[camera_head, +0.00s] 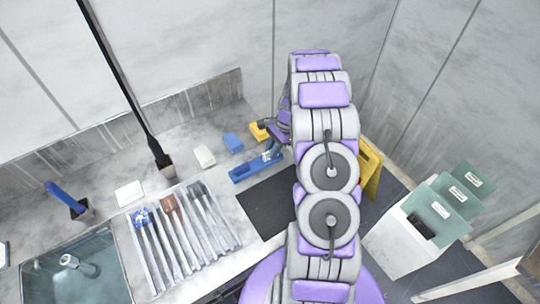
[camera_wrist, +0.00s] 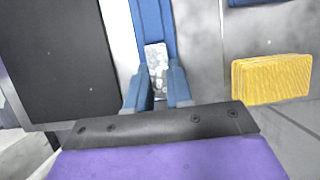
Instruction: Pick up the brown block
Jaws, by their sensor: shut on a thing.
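My gripper (camera_wrist: 158,82) has its two blue fingers closed around a small mottled grey-white block (camera_wrist: 157,56) in the wrist view. The block stands up between the fingers, in front of a long blue tray (camera_wrist: 153,18). In the head view my gripper (camera_head: 271,152) is at the right end of the same blue tray (camera_head: 243,174), and the held block is too small there to make out. I cannot tell whether the block touches the tray. No clearly brown block shows in either view; the held one looks grey-white.
A yellow sponge (camera_wrist: 271,79) lies right of my gripper, with a blue block (camera_head: 233,142) and a white block (camera_head: 204,156) nearby. A dark mat (camera_head: 270,208) lies in front.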

